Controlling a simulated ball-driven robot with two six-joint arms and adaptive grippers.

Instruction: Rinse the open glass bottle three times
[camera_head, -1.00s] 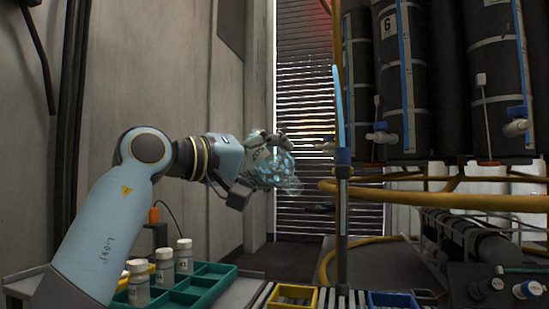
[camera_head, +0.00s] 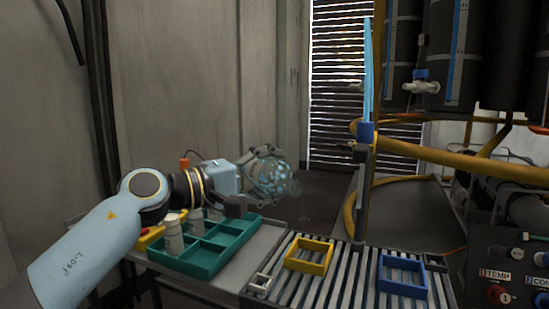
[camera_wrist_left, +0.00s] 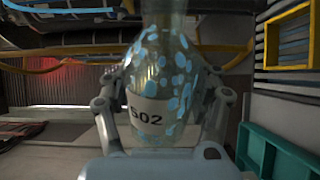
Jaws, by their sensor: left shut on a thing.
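My left gripper (camera_head: 268,176) is shut around a clear glass bottle (camera_head: 290,187) covered with light blue spots. The bottle lies nearly level in the head view, its narrower end toward the right. In the left wrist view the bottle (camera_wrist_left: 162,75) sits between both fingers, with a white label reading 502 or S02. Its mouth runs out of the top of that view, so I cannot see whether it is open. Whether it holds liquid is unclear. My right gripper is not in view.
A green divided tray (camera_head: 213,268) with small white-capped bottles (camera_head: 174,236) stands below my left gripper. A yellow frame (camera_head: 308,254) and a blue frame (camera_head: 402,276) sit on a slatted rack (camera_head: 338,277). An upright pole with a blue clamp (camera_head: 366,134) stands right of the bottle.

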